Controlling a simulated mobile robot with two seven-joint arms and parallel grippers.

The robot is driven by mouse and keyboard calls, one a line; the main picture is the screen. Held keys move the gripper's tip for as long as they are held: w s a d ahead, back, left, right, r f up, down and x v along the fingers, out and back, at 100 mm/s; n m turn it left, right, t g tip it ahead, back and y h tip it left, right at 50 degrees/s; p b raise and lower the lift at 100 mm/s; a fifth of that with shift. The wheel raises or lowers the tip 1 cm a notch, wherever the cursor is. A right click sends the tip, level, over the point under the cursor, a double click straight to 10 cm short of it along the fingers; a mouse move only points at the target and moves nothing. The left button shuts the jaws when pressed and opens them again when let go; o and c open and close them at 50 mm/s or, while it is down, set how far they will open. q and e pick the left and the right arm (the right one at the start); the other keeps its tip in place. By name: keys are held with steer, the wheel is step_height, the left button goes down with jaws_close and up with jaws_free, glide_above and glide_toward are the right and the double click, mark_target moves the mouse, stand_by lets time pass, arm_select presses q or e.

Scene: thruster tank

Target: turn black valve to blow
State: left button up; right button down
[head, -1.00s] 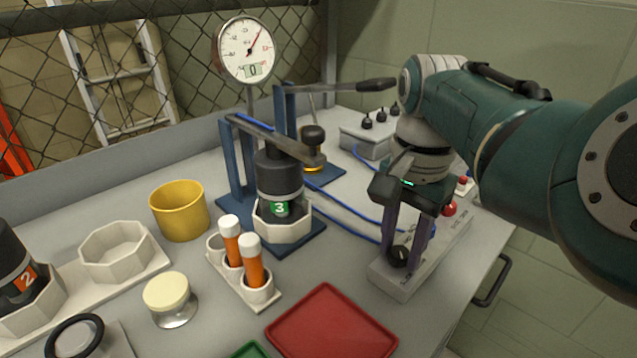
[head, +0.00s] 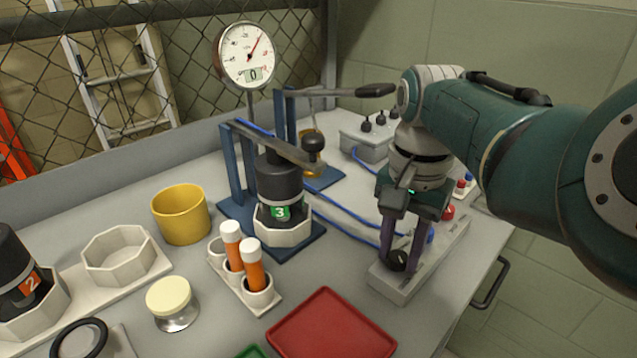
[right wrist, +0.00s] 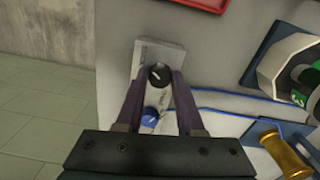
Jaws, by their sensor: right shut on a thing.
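The black valve (head: 397,261) is a round knob at the near end of a pale grey valve block (head: 402,290) on the right of the bench. It also shows in the right wrist view (right wrist: 159,76), with a light pointer mark on top. My right gripper (head: 401,256) points down and is shut on the black valve, one finger on each side. The fingers partly hide the knob in the head view. A blue knob (right wrist: 150,116) sits further along the block, between the finger bases in the wrist view. The lettering is too small to read. My left gripper is out of view.
A red tray (head: 332,328) lies in front of the block. A blue press stand (head: 236,190) holding canister 3 (head: 279,190) is to the left, beneath a gauge (head: 246,55) showing 0. Blue hoses (head: 345,228) run to the block. A grey switch box (head: 366,140) stands behind.

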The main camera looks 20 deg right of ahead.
steer(key=n+p, duration=0.1)
steer(key=n, duration=0.2)
steer(key=shift+r+n+p, duration=0.15)
steer(key=shift+n+p, duration=0.15)
steer(key=shift+p, duration=0.1)
steer(key=n+p, duration=0.1)
steer(key=n, duration=0.2)
steer(key=shift+n, duration=0.3)
steer(key=n, duration=0.4)
steer(key=shift+n+p, duration=0.3)
steer(key=shift+p, duration=0.1)
steer(key=n, duration=0.4)
steer(key=shift+n, duration=0.3)
steer(key=c, duration=0.5)
jaws_free()
